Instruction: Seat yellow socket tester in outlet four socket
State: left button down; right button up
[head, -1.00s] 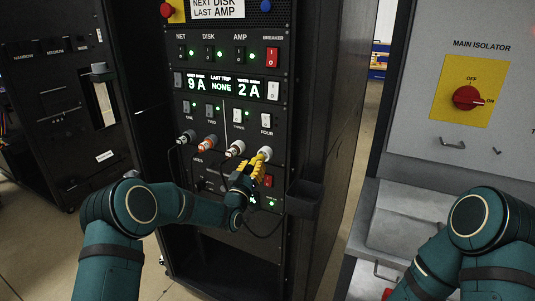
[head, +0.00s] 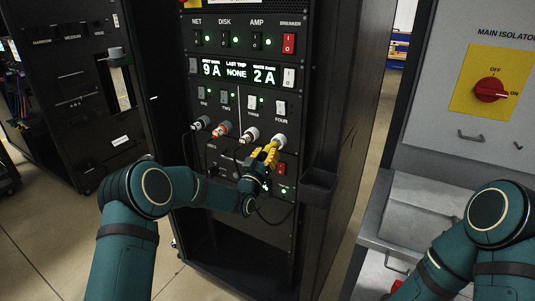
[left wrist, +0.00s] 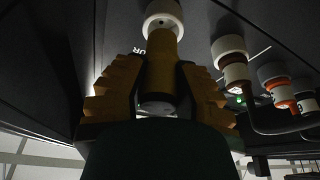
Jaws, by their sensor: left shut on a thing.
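The yellow socket tester (left wrist: 161,62) is between the fingers of my left gripper (left wrist: 160,95), which is shut on it. In the left wrist view its far end meets the white ring of the outlet four socket (left wrist: 163,14); I cannot tell how deep it sits. In the head view my left gripper (head: 258,160) is at the rack just below the socket under the FOUR label (head: 279,140), and hides most of the tester. My right arm shows at the lower right, but its gripper is out of the picture.
White and orange plugs sit in the other outlets: one (head: 200,123), two (head: 221,129) and three (head: 250,134). A black bin (head: 318,182) juts from the rack's right side. The main isolator cabinet (head: 505,130) stands at the right, with open floor between.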

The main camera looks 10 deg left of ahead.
pick_arm(q)
jog(key=shift+w+d, duration=0.25)
jog(key=shift+w, duration=0.35)
jog(key=shift+w+d, duration=0.25)
jog(key=shift+w, duration=0.4)
jog(key=shift+w+d, duration=0.25)
jog(key=shift+w, duration=0.35)
dwell(0.6)
jog(key=c, duration=0.7)
grip_release()
jog(key=shift+c, duration=0.2)
jog(key=v, duration=1.2)
